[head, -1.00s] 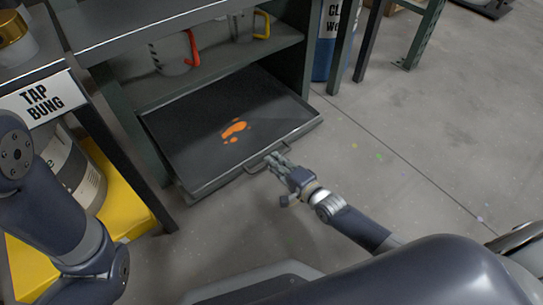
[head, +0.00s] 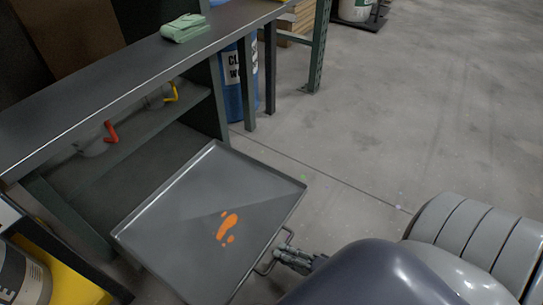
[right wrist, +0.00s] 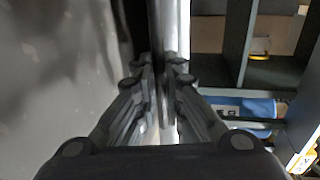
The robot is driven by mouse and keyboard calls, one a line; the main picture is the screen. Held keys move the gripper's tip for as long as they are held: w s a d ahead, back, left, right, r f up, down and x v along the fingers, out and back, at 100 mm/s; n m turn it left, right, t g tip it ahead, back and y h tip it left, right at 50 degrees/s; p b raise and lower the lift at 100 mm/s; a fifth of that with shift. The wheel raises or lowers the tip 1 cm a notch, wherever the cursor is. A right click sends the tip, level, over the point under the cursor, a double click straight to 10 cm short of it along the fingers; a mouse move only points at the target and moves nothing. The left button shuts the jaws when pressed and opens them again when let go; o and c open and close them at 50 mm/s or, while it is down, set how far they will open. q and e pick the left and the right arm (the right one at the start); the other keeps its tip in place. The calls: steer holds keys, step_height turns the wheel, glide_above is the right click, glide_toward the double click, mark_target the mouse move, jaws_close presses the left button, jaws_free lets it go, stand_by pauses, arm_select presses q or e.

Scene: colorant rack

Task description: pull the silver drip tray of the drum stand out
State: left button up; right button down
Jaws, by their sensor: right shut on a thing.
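The silver drip tray (head: 185,225) is a wide, shallow metal tray with a raised rim and orange splashes on its floor. It sticks well out from the bottom of the dark green drum stand (head: 60,205). Its bar handle (head: 287,236) is on the near right edge. My right gripper (head: 284,256) is at that handle, shut on it. In the right wrist view the fingers of my right gripper (right wrist: 160,85) close on an upright metal bar. My left gripper is not in view.
Jugs with a red handle (head: 112,133) and a yellow handle (head: 171,92) stand on the shelf above. A folded green cloth (head: 185,27) lies on the top. A blue drum (head: 240,85) stands behind. The floor (head: 400,120) to the right is clear.

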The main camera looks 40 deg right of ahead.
steer(key=shift+f+v, duration=0.2)
steer(key=shift+v, duration=0.8)
steer(key=c, duration=1.7)
jaws_free()
steer(key=v, duration=1.2)
steer(key=shift+s+f, duration=0.1)
